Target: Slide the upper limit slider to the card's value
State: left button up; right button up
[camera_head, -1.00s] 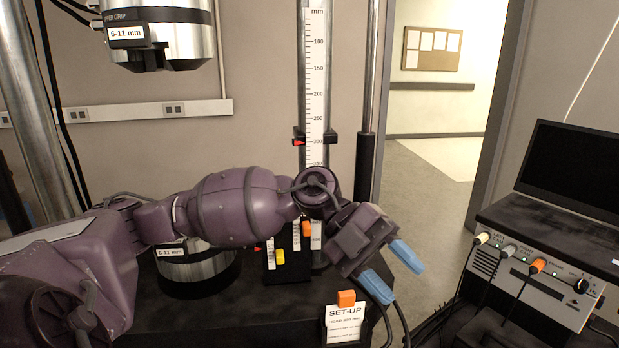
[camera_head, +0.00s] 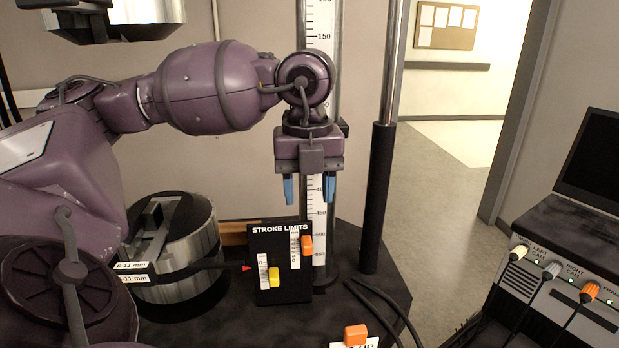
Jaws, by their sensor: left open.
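A black panel marked STROKE LIMITS (camera_head: 292,287) stands on the dark machine base. It has two sliders on white scales: an orange one (camera_head: 307,245) higher on the right and a yellow one (camera_head: 273,277) lower on the left. I cannot read the scale values. The set-up card (camera_head: 357,344) is at the bottom edge, mostly cut off, under an orange clip (camera_head: 355,335). My left gripper (camera_head: 303,190) points down with blue fingertips apart, open and empty, above the panel and apart from the orange slider. My right gripper is not in view.
A tall millimetre ruler (camera_head: 318,210) and a dark column (camera_head: 377,200) rise behind the panel. A round metal lower grip (camera_head: 175,245) stands left of it. Cables run along the base at right. A control box with plugs (camera_head: 570,270) and a dark screen stand at far right.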

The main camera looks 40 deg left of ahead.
aim_at(308, 246)
pick_arm(q)
notch_tip(308, 246, down, 9)
jog(key=shift+a+f, duration=0.1)
jog(key=shift+f, duration=0.8)
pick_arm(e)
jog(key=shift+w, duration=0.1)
